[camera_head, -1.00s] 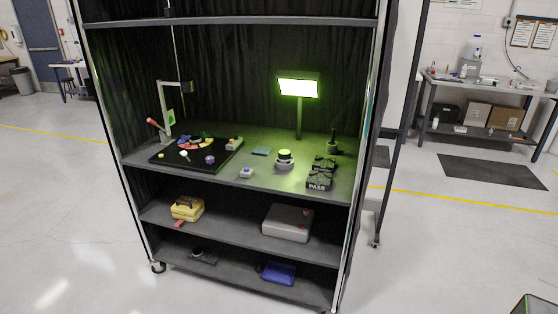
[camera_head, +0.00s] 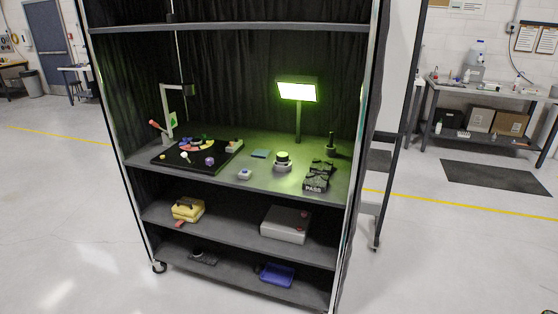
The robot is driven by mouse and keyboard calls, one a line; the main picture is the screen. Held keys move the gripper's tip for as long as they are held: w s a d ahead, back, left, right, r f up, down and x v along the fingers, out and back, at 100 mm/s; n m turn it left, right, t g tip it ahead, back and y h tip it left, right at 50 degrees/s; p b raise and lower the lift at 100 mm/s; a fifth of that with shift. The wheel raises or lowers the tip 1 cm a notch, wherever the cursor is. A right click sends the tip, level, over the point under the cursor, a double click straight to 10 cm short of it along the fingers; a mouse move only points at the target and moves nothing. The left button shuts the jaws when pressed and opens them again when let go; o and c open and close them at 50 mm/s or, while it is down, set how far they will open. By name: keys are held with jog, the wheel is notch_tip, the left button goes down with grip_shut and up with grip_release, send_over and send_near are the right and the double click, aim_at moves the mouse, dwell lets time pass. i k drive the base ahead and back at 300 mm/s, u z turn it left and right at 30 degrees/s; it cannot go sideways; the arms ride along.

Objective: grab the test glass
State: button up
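No item is clearly recognisable as the test glass at this size. On the lit middle shelf (camera_head: 215,180) lies a small flat teal square (camera_head: 261,154), which may be a glass plate. To its right stands a round grey-and-white piece with a green top (camera_head: 283,160). A dark tray marked PASS (camera_head: 317,178) lies at the shelf's front right. A small dark upright piece (camera_head: 331,148) stands at the right back.
A black board with coloured pieces (camera_head: 168,164) and a stand (camera_head: 167,115) are at the left. A bright green lamp (camera_head: 297,90) stands at the back. Lower shelves hold a yellow case (camera_head: 188,210), a grey box (camera_head: 286,225) and a blue bin (camera_head: 278,275). Floor in front is clear.

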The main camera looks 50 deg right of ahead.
aim_at(281, 156)
jog(key=z, duration=0.1)
jog(key=i, duration=0.95)
jog(key=u, duration=0.1)
